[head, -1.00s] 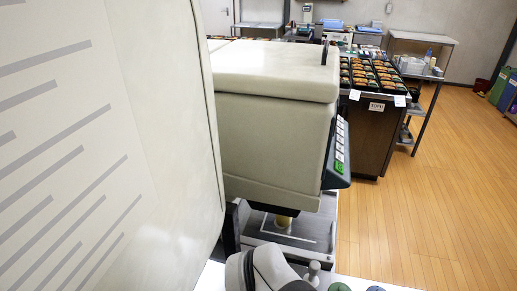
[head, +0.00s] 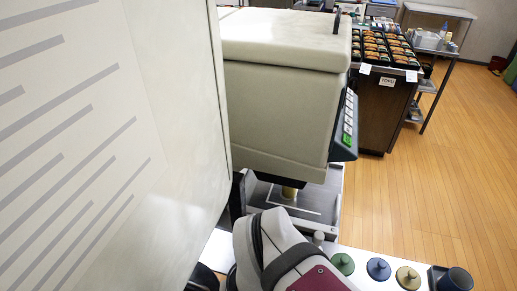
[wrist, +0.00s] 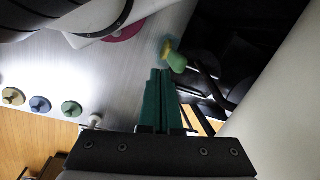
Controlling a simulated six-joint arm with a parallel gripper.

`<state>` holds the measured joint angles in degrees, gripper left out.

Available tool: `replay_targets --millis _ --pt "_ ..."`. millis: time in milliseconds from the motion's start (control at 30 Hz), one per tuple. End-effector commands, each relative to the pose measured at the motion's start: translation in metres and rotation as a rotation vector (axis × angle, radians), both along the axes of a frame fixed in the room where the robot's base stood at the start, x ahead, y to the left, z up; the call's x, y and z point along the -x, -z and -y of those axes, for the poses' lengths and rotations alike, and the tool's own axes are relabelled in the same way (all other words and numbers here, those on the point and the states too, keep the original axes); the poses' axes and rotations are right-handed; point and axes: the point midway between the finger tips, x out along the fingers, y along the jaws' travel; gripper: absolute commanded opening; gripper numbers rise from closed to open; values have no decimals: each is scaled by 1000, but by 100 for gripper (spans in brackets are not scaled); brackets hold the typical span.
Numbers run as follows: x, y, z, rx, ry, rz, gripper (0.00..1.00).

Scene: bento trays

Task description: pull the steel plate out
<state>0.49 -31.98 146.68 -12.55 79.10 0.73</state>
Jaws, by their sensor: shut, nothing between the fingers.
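My gripper (wrist: 160,78) has green fingers closed together with nothing between them in the wrist view. Ahead of its tips is a yellow-green knob (wrist: 174,60), apart from them. In the head view a flat grey metal surface (head: 317,212), which may be the steel plate, lies low under the beige machine. A gold cylinder (head: 290,191) stands above it. The machine and my arm hide part of this surface. My fingers are hidden in the head view, and I cannot tell in the wrist view which part is the plate.
The beige machine (head: 280,95) and a large pale panel (head: 110,150) crowd the left. Green (head: 342,264), blue (head: 378,269) and gold (head: 408,278) knobbed discs and a dark cup (head: 455,280) stand on the white counter. Food trays (head: 385,50) stand behind; the floor at right is clear.

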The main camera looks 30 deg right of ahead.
Motion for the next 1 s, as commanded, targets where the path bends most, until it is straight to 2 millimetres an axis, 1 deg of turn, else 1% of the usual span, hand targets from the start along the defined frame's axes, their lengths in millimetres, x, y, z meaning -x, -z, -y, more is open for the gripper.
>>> replay_targets --millis 267,300,367,433,467,500,533,567,600,633,667,700,767,800,833,900,967,1000 --pt "0 0 0 0 0 0 0" --pt "0 0 0 0 0 0 4" --pt "-5 -1 1 -5 4 5 14" --pt "-31 -4 9 -24 24 31 27" --pt "-50 -5 17 -35 36 52 32" --pt "-81 -5 35 -48 62 93 40" --pt "-107 -3 56 -54 83 132 45" --pt "-133 1 82 -53 107 175 46" --pt "-162 10 125 -41 146 233 46" --pt "-179 19 161 -22 175 274 46" --pt "-191 29 200 2 207 310 46" --pt "-199 45 251 42 245 352 46" --pt "-196 68 316 105 293 392 46" --pt "-190 81 350 141 320 408 46" --pt "-184 90 370 165 335 414 46" --pt "-171 105 404 208 361 423 46" --pt "-164 112 420 229 371 426 46" --pt "-163 116 424 234 374 425 46"
